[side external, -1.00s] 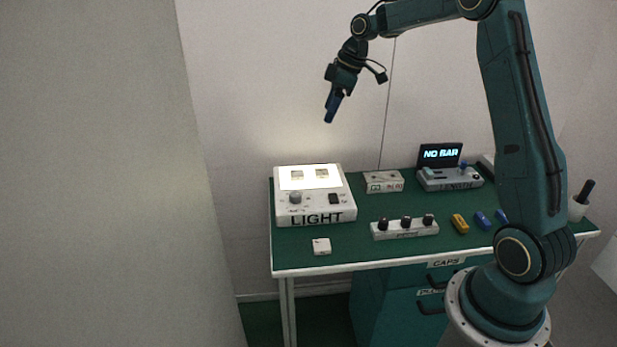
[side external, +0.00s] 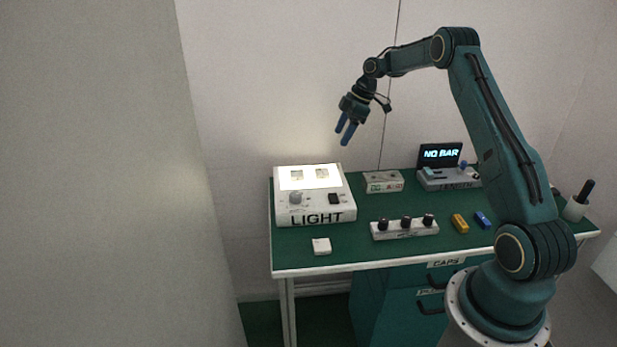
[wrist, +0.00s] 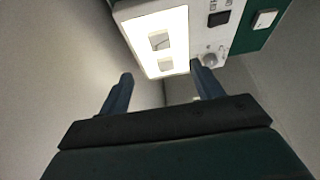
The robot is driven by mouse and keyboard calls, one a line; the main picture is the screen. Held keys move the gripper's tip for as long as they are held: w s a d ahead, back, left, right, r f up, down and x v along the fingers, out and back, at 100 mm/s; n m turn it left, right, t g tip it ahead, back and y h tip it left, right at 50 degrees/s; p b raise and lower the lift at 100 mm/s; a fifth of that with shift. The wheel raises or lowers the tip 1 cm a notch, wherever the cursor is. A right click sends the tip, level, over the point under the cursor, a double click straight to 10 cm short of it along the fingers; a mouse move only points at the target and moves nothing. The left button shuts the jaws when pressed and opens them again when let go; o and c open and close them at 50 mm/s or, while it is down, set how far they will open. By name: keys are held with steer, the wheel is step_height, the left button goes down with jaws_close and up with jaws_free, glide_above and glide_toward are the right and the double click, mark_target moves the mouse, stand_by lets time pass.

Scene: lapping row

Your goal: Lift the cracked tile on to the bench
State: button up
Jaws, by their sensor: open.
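The lit panel of the LIGHT box (side external: 315,215) holds two small tiles, a left tile (side external: 297,175) and a right tile (side external: 322,173). In the wrist view, the upper tile (wrist: 159,40) shows a dark line like a crack; the lower tile (wrist: 166,65) shows no clear line. By the knob and switch, the upper one seems to be the right tile of the side view. My gripper (side external: 343,138) is open and empty, in the air above the box, apart from both tiles. Its fingers also show in the wrist view (wrist: 161,75). The green bench (side external: 355,245) lies under the box.
A small white block (side external: 321,246) lies in front of the box. Bare bench lies between.

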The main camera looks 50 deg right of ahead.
glide_above(323, 171)
steer(key=s+d, duration=0.2)
step_height(323, 171, down, 8)
steer(key=shift+a+r, duration=0.15)
steer(key=shift+r, duration=0.05)
steer(key=shift+x, duration=2.6)
steer(key=c, duration=1.1)
steer(key=shift+r, duration=0.15)
step_height(323, 171, up, 20)
steer(key=shift+f, duration=0.15)
